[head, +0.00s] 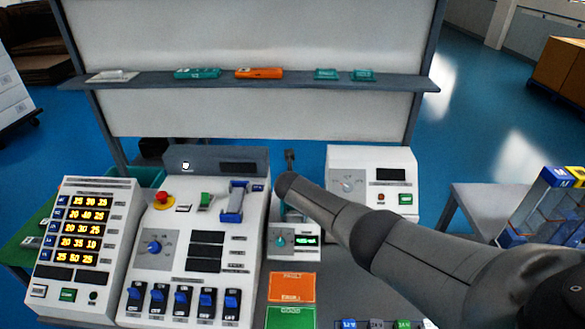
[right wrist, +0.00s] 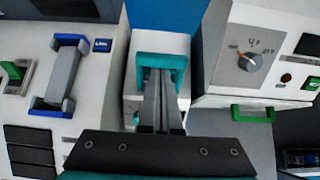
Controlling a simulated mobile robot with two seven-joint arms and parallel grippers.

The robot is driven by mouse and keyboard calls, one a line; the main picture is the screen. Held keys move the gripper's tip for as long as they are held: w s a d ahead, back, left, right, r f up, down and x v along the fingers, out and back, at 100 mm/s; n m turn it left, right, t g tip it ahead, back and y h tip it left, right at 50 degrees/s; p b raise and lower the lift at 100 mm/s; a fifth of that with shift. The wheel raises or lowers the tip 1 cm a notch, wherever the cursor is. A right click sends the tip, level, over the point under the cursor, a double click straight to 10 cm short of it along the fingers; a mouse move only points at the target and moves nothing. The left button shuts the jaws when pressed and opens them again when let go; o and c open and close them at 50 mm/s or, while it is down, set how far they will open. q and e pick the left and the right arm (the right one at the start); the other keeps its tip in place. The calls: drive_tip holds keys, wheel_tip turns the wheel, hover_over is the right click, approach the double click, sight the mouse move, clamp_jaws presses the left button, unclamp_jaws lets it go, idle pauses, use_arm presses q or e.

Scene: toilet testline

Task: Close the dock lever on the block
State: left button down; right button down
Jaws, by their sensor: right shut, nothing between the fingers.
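A small white unit (head: 293,252) with a teal dial and a lit green display stands between the two larger consoles in the head view. In the right wrist view a teal U-shaped bracket (right wrist: 176,62) stands just beyond the tips of my right gripper (right wrist: 160,75). The gripper's two grey fingers are together, with nothing between them. I cannot tell whether the tips touch the bracket. In the head view my right arm crosses from the lower right and hides the gripper and part of the unit. The lever's exact position is unclear. My left gripper is out of view.
A large console (head: 172,210) with a blue-ended lever (head: 235,202) is on the left. A white console (head: 372,158) with a dial is on the right. A display panel (head: 60,270) stands far left. Orange (head: 291,287) and green (head: 290,318) pads lie in front.

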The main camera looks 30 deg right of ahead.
wheel_tip(320, 180, up, 6)
drive_tip(key=s+a, duration=0.1)
drive_tip(key=s, duration=0.1)
drive_tip(key=shift+a+r+p, duration=0.15)
drive_tip(key=shift+p, duration=0.2)
idle(0.3)
